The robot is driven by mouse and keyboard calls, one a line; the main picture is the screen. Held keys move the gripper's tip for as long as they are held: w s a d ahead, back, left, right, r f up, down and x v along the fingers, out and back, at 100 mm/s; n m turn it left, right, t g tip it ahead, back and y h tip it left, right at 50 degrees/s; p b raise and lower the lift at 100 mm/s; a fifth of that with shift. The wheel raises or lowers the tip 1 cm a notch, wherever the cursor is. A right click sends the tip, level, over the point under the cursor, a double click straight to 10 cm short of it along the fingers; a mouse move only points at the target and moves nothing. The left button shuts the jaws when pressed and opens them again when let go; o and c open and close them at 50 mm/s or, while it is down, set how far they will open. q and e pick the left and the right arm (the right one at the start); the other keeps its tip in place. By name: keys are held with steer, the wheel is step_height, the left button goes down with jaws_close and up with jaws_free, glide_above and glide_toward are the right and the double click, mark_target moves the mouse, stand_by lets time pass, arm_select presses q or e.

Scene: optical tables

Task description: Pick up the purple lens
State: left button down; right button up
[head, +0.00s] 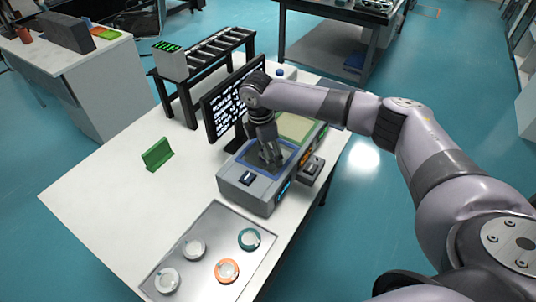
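I cannot make out a purple lens in the head view. Round lenses lie on a grey metal plate (207,222) at the table's front: a teal-ringed one (249,239), an orange-ringed one (227,270), and two pale ones, the upper (194,248) and the lower (167,279). My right gripper (270,160) points down over the blue-framed bay of a grey instrument (240,192). Its fingers are small and dark, and whether they are open, or hold anything, is unclear. They hide part of the bay. My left gripper is out of view.
A black monitor (221,105) stands close behind the instrument. A green block (157,154) sits on the white table (110,195), whose left part is mostly clear. A dark roller rack (212,52) stands behind the table. A side bench (80,60) is at the upper left.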

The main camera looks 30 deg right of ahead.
steer(key=shift+c, duration=0.4)
steer(key=c, duration=1.2)
steer(key=shift+o, duration=0.2)
steer(key=shift+r, duration=0.1)
